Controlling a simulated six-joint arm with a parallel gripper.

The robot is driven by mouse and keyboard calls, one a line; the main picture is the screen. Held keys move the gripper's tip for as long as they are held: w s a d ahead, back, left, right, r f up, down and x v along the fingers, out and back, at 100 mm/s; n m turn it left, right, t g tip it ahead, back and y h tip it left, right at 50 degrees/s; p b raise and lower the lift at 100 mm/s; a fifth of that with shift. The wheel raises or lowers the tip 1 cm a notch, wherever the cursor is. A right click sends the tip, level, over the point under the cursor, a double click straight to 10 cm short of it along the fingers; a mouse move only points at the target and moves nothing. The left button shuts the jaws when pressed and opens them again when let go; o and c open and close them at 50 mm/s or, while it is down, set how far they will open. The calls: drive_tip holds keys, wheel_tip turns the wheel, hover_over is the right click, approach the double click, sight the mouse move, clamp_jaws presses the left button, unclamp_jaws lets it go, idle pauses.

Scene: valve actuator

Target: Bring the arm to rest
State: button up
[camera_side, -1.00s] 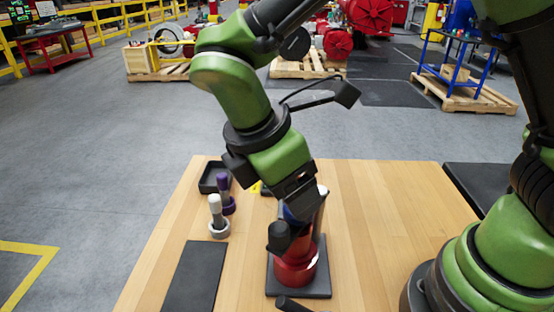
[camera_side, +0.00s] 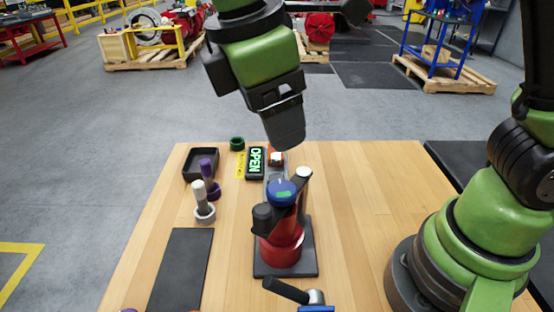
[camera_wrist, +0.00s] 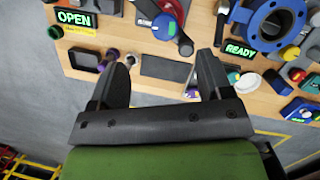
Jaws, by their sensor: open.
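My gripper (camera_side: 285,125) hangs in the air above and behind the red valve actuator (camera_side: 283,250), apart from it. In the wrist view the two dark fingers of my gripper (camera_wrist: 163,75) stand wide apart with nothing between them. The actuator has a blue cap (camera_side: 281,192) with a green mark and stands upright on a dark base plate. In the wrist view the blue cap (camera_wrist: 184,47) shows beyond the fingers. The side view does not show the gap between the fingers.
A display (camera_side: 255,162) reads OPEN; another display (camera_wrist: 240,49) reads READY. A black tray (camera_side: 201,164), a purple-topped peg (camera_side: 208,170), a white-topped peg (camera_side: 201,196) and a dark mat (camera_side: 181,270) lie left of the actuator. A dark handle (camera_side: 286,290) lies in front.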

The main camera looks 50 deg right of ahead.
drive_tip(key=s+d+r+m+t+y, duration=0.5)
drive_tip(key=s+d+m+t, duration=0.3)
drive_tip(key=m, duration=0.9)
drive_tip(key=s+d, duration=0.2)
drive_tip(key=shift+d, duration=0.4)
